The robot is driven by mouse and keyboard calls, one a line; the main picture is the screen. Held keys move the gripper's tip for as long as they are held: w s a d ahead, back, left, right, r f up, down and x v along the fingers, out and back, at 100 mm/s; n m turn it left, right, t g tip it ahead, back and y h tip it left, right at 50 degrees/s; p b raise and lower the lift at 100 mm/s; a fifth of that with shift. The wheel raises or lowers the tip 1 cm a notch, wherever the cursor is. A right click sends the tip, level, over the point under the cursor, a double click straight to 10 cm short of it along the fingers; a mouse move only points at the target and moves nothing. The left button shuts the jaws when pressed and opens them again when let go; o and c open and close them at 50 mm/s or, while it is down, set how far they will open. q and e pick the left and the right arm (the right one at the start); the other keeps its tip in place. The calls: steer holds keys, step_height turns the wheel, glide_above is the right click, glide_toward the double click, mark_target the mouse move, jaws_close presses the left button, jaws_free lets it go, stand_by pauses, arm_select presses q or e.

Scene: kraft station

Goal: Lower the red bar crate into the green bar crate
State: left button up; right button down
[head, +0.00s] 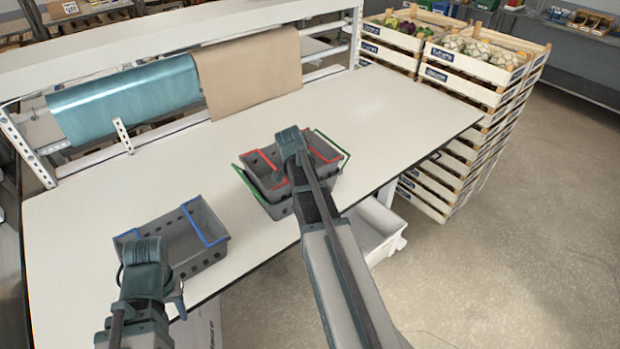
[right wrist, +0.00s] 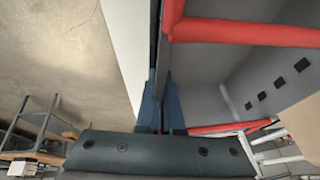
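The grey crate with red bars (head: 263,174) is over the grey crate with green bars (head: 281,210) on the table. Its lower part looks inside the green bar crate, with the green bars outside the red ones; I cannot tell how deep it sits. My right gripper (right wrist: 160,102) has its two blue fingers on either side of the red bar crate's wall (right wrist: 215,70), close against it. In the head view my right arm hides the near corner of both crates. My left gripper (head: 176,293) is beside the blue bar crate, its fingers mostly hidden.
A grey crate with blue bars (head: 204,221) stands at the table's front left. The white table (head: 370,115) is clear at the right and behind the crates. Rolls of blue film (head: 125,97) and brown paper (head: 250,72) line the back. Wooden crates (head: 460,95) are stacked beyond the right end.

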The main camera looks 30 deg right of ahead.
steer(key=c, duration=1)
jaws_free()
steer(key=p+v, duration=1.2)
steer(key=v, duration=0.2)
steer(key=shift+p, duration=0.3)
steer(key=shift+f, duration=0.1)
